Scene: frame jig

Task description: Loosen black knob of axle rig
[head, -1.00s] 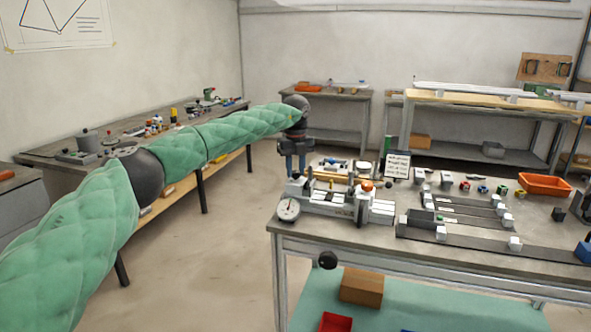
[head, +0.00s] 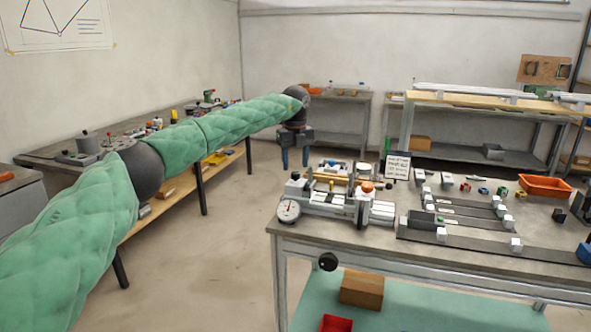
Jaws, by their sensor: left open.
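The axle rig (head: 335,203) stands on the left end of the grey workbench, with a round white dial gauge (head: 289,211) at its front left. A small dark knob (head: 295,175) sits on top of the rig's left end; at this size I cannot be sure it is the black knob. My right gripper is out of view.
A larger black knob (head: 328,262) is on the workbench's front below the top. A small sign (head: 398,166) stands behind the rig. White blocks on dark rails and an orange bin (head: 545,186) occupy the right side. The floor left of the bench is clear.

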